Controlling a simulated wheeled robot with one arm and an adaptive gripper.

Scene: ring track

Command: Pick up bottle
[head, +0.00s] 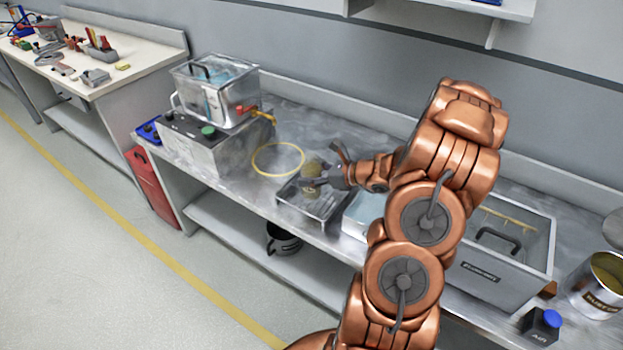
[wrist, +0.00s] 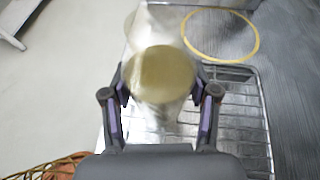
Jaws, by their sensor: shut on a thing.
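The bottle (wrist: 162,75) shows in the wrist view as a pale, see-through body with a round tan face towards the camera. It sits between the two fingers of my gripper (wrist: 160,100), which is shut on it. In the head view the bottle (head: 311,169) is a small tan shape at the tip of my gripper (head: 318,180), over a shallow metal tray (head: 330,205). The wrist view shows the tray's wire rack (wrist: 238,120) below and to the right. I cannot tell whether the bottle touches the rack.
A yellow ring (head: 278,159) lies on the metal bench left of the tray. A clear tank (head: 215,92) on a grey unit stands further left. A grey basin (head: 500,255) and a metal can (head: 600,287) stand right. A dark pot (head: 284,240) is on the lower shelf. The floor in front is clear.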

